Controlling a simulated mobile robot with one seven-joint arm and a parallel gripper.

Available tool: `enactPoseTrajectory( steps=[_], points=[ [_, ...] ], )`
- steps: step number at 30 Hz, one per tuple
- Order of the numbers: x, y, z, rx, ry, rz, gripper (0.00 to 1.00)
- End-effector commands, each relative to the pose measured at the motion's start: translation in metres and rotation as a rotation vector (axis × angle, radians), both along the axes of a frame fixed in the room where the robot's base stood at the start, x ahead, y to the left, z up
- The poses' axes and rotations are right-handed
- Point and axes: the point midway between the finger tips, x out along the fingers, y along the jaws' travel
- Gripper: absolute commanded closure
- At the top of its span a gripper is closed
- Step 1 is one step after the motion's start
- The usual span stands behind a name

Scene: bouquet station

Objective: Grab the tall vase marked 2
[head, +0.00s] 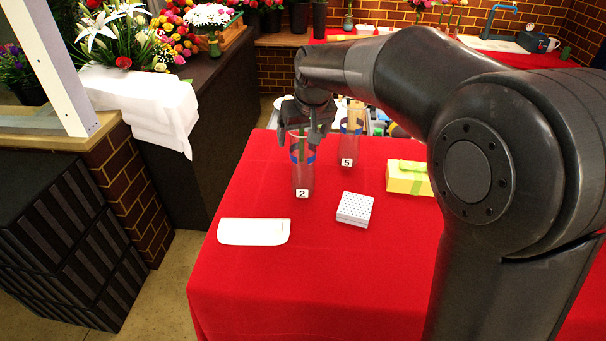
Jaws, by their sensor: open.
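The tall vase marked 2 (301,178) stands upright on the red-covered table, near its left side. It looks see-through, with a blue band near the top and a white label with a 2 at its base. My gripper (305,138) is over the top of this vase, pointing down, with its fingers apart. The fingers overlap the vase's upper part in the picture. I cannot tell whether they touch it or are around its rim. A similar vase marked 5 (349,143) stands behind and to the right.
On the red table (270,280) are a white flat object (254,232), a white dotted box (354,209) and a yellow box with a green ribbon (408,179), partly behind my arm. Flowers (180,35) stand on the dark counter at the left. The table's front left is clear.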

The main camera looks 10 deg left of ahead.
Motion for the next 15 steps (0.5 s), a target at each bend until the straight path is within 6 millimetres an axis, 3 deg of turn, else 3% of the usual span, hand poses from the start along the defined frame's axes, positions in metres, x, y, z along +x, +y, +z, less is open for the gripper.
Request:
enactPoseTrajectory(
  steps=[6, 15],
  points=[
    [0.008, 0.004, -0.026, 0.000, 0.001, 0.000, 0.14],
    [0.009, 0.005, -0.028, 0.000, 0.000, 0.000, 0.17]
  ],
)
